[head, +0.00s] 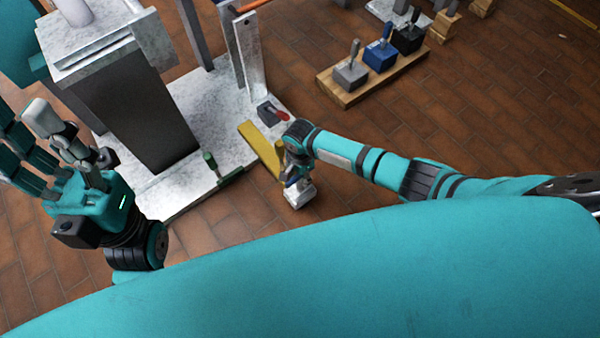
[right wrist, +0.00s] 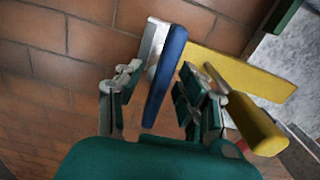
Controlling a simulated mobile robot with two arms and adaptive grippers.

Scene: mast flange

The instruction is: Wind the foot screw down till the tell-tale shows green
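A blue handle (right wrist: 166,75) with a silver-white end piece (right wrist: 154,40) lies between the fingers of my right gripper (right wrist: 158,88) in the right wrist view. The gripper is open, with gaps beside the handle. In the head view the right gripper (head: 291,172) is low over a pale block (head: 300,195) by the base plate's (head: 180,195) front right edge. I cannot tell which part is the foot screw, and I make out no tell-tale. My left gripper (head: 38,128) is open and empty at the left, in front of the dark mast column (head: 135,110).
A yellow bar (head: 261,148) lies beside the right gripper; a yellow handle (right wrist: 255,125) is close to its right finger. A green handle (head: 211,164) and a red handle (head: 277,114) are on the plate. A wooden board (head: 345,98) holds several handled blocks.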

